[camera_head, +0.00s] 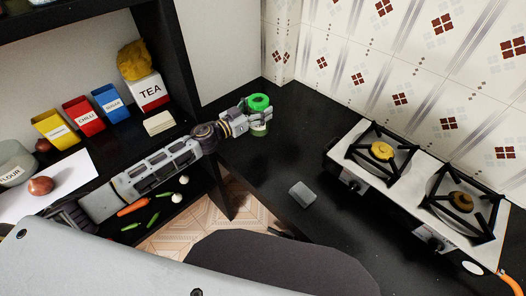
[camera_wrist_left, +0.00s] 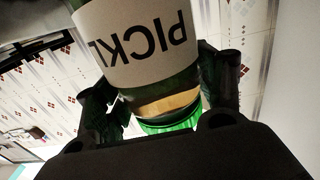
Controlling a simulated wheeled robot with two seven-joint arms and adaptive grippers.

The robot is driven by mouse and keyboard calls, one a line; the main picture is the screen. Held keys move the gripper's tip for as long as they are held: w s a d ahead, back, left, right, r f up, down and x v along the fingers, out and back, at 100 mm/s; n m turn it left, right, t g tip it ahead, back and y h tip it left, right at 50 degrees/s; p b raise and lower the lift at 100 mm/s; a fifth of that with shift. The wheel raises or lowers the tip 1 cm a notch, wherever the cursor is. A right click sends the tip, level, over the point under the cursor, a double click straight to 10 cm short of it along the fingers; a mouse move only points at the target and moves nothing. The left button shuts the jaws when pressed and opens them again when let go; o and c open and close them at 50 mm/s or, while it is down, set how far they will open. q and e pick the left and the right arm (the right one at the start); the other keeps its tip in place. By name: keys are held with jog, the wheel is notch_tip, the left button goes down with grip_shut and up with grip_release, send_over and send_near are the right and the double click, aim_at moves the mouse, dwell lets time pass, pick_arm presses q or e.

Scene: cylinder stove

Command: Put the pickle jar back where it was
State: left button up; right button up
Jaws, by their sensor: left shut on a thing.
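The pickle jar (camera_head: 258,128) has a bright green lid and a pale label, and it is at the back left of the black counter in the head view. My left gripper (camera_head: 249,113) reaches it from the left and is shut around its upper part. In the left wrist view the jar (camera_wrist_left: 135,40) appears upside down, with its "PICKL" label and green lid between the two dark fingers (camera_wrist_left: 165,105). I cannot tell whether its base touches the counter. My right gripper is not in view.
A white two-burner stove (camera_head: 408,185) stands on the right of the counter (camera_head: 265,170). A small grey block (camera_head: 302,194) lies in front of it. Shelves at the left hold a TEA box (camera_head: 150,92), spice boxes and vegetables. Counter space between jar and stove is clear.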

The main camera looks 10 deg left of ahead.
aim_at(260, 128)
pick_arm(q)
jog(key=shift+s+d+r+m+g+h, duration=0.15)
jog(key=shift+s+d+m+g+h, duration=0.85)
jog(key=shift+d, duration=0.35)
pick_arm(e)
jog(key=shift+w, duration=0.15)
pick_arm(q)
jog(key=shift+s, duration=0.1)
jog(key=shift+f+b, duration=0.85)
jog(key=shift+f, duration=2.3)
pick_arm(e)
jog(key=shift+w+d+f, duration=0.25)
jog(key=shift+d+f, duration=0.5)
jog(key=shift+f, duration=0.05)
pick_arm(q)
jog(key=shift+f, duration=0.15)
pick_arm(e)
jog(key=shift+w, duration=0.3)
